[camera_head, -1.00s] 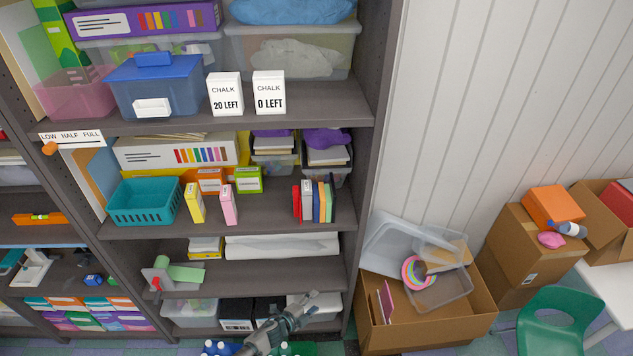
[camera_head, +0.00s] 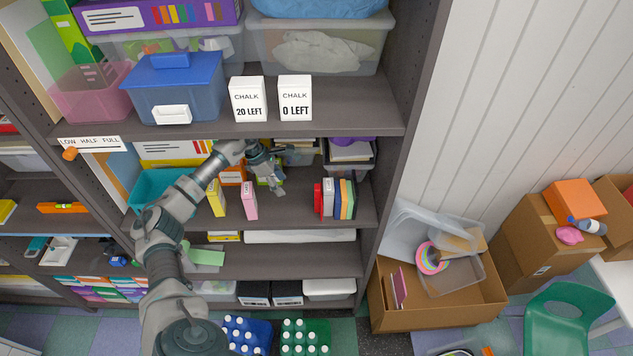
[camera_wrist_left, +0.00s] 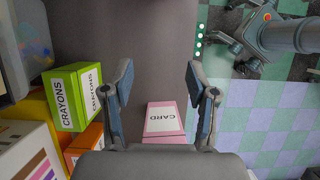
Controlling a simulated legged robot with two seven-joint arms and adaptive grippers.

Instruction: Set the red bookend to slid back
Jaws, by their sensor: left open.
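The red bookend (camera_head: 318,199) stands upright on the middle shelf (camera_head: 285,212), at the left end of a short row of thin books (camera_head: 340,199). My left gripper (camera_head: 274,182) is over the same shelf, to the left of the bookend and apart from it. It is open and empty; its two spread fingers also show in the left wrist view (camera_wrist_left: 160,92). The bookend is not seen in the left wrist view. My right gripper is in neither view.
A pink card box (camera_head: 249,200) and a yellow box (camera_head: 216,197) stand left of the bookend. A green crayons box (camera_wrist_left: 72,97) is beside my left gripper. Chalk boxes (camera_head: 295,97) stand on the shelf above. Bare shelf lies between the pink box and bookend.

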